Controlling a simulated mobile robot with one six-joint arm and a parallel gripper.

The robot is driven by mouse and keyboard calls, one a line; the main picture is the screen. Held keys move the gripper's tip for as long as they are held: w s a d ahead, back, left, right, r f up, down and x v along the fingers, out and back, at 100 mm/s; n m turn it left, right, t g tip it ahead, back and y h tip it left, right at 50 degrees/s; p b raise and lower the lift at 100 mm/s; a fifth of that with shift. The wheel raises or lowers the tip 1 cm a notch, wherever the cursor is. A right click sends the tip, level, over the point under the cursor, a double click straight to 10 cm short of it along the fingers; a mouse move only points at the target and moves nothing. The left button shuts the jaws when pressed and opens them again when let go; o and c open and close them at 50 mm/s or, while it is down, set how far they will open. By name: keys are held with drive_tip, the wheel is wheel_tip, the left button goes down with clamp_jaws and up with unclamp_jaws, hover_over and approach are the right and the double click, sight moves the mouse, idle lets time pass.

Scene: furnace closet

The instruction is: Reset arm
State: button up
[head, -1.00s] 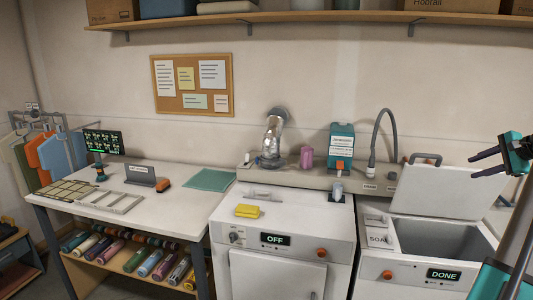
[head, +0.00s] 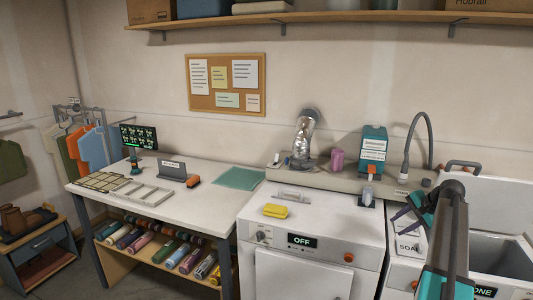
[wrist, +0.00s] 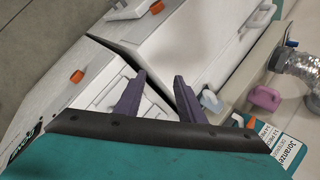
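My gripper (head: 400,213) is at the right of the head view, in front of the open-lidded white machine with the soap drawer (head: 410,244). In the wrist view my gripper (wrist: 159,76) shows two dark purple fingers spread apart with nothing between them. Both fingers hang above the white machine tops. My teal and dark arm hides part of the right machine, including part of its display.
A white machine (head: 312,228) reading OFF carries a yellow sponge (head: 275,210). A white table (head: 205,203) stands left. A shelf (head: 350,24) runs above.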

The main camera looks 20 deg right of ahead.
drive_tip(key=w+a+f+n+g, duration=0.1)
drive_tip(key=a+f+n, duration=0.1)
drive_tip(key=a+f, duration=0.55)
drive_tip(key=w+a+f+n+g, duration=0.15)
drive_tip(key=a+f, duration=0.25)
drive_tip(key=a, duration=0.6)
drive_tip(key=a+f+n+g, duration=0.1)
drive_tip(key=a+f+n, duration=0.2)
drive_tip(key=a+f, duration=0.45)
drive_tip(key=s+a+f+n+g, duration=0.1)
drive_tip(key=s+a+f+n, duration=0.25)
drive_tip(key=a, duration=0.55)
drive_tip(key=s+a+f+n+g+h, duration=0.1)
drive_tip(key=s+a+f+n, duration=0.1)
drive_tip(key=s+a+f, duration=0.5)
drive_tip(key=s+a+f+n+g, duration=0.1)
drive_tip(key=s+a+f+n, duration=0.15)
drive_tip(key=a, duration=0.85)
drive_tip(key=s+a+f+n+g+b, duration=0.2)
drive_tip(key=s+f+g+b, duration=0.4)
drive_tip(key=s+f, duration=1.8)
drive_tip(key=s, duration=0.3)
drive_tip(key=shift+s+a+f+h, duration=0.2)
drive_tip(key=shift+f+h, duration=0.1)
drive_tip(key=shift+f, duration=0.1)
drive_tip(key=shift+c, duration=0.6)
